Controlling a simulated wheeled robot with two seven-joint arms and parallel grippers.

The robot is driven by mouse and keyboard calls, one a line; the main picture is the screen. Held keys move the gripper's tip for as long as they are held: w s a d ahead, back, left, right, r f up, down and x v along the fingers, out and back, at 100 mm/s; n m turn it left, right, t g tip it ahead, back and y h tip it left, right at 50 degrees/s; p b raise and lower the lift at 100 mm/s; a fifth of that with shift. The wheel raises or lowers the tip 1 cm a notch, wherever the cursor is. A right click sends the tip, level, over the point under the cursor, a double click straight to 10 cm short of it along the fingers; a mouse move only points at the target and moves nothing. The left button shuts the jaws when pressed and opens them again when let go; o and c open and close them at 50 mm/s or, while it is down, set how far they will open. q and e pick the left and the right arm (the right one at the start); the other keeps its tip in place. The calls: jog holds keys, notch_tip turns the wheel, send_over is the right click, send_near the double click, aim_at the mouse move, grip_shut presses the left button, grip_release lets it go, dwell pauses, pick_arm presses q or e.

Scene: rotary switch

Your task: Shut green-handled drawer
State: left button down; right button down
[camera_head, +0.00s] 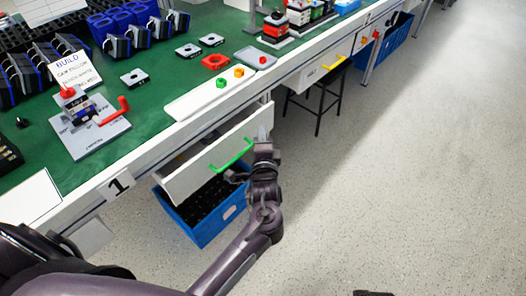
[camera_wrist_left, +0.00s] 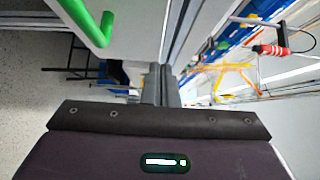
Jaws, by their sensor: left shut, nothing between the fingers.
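The white drawer (camera_head: 186,182) under the workbench stands open, pulled out toward the aisle. Its green handle (camera_head: 232,159) is on the front panel, and the handle also shows at the upper left of the left wrist view (camera_wrist_left: 92,22). My left gripper (camera_head: 263,140) is at the right end of the drawer front, beside the handle and not around it. Its fingers (camera_wrist_left: 161,82) are shut and hold nothing. Whether they touch the drawer is hard to tell.
A blue crate (camera_head: 207,218) stands on the floor below the drawer. The green bench top (camera_head: 150,110) carries parts, racks and a white strip with coloured buttons (camera_head: 210,93). A dark stool (camera_head: 322,98) is under the bench farther along. The floor at right is clear.

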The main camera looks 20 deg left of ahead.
aim_at(245, 124)
pick_arm(q)
jog(key=shift+w+a, duration=0.35)
jog(key=shift+a, duration=0.55)
jog(key=shift+w+a, duration=0.3)
jog(key=shift+a, duration=0.55)
pick_arm(e)
jog(key=shift+r, duration=0.45)
pick_arm(q)
jog(key=shift+a, duration=0.1)
pick_arm(e)
jog(key=shift+a+r, duration=0.1)
